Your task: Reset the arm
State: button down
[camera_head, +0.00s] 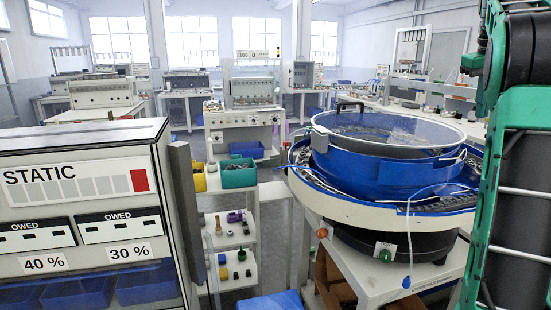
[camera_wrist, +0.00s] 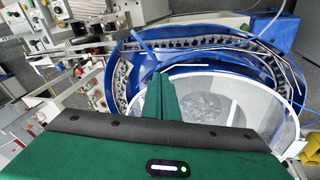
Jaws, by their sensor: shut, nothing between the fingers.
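My gripper (camera_wrist: 162,98) shows in the wrist view as a green body with its green fingers together and nothing between them. The fingers appear in front of the connector bowl (camera_wrist: 240,108), a blue feeder with a clear round upper part and a curved outer track. Their exact height over it cannot be told. In the head view the bowl (camera_head: 370,175) stands on a white-topped stand at the right. My green and black arm rises along the right edge there, and my gripper is outside that view.
A cabinet marked STATIC (camera_head: 85,190) fills the left front. A small shelf cart (camera_head: 230,205) with yellow, green and blue bins stands between it and the bowl. A thin blue tube (camera_head: 409,230) hangs at the bowl's front. Workbenches (camera_head: 240,117) stand behind.

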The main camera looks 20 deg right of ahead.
jog(key=s+a+f+m+y, duration=0.1)
jog(key=s+a+f, duration=1.1)
jog(key=a+f, duration=0.4)
jog(key=s+a+f+m+g+y, duration=0.1)
jog(key=s+a+f+m+y, duration=0.1)
jog(key=s+a+f, duration=1.1)
notch_tip(320, 180, down, 3)
jog(key=a, duration=0.2)
jog(key=shift+s+a+m, duration=0.3)
jog(key=shift+a, duration=0.1)
jog(key=shift+r, duration=0.1)
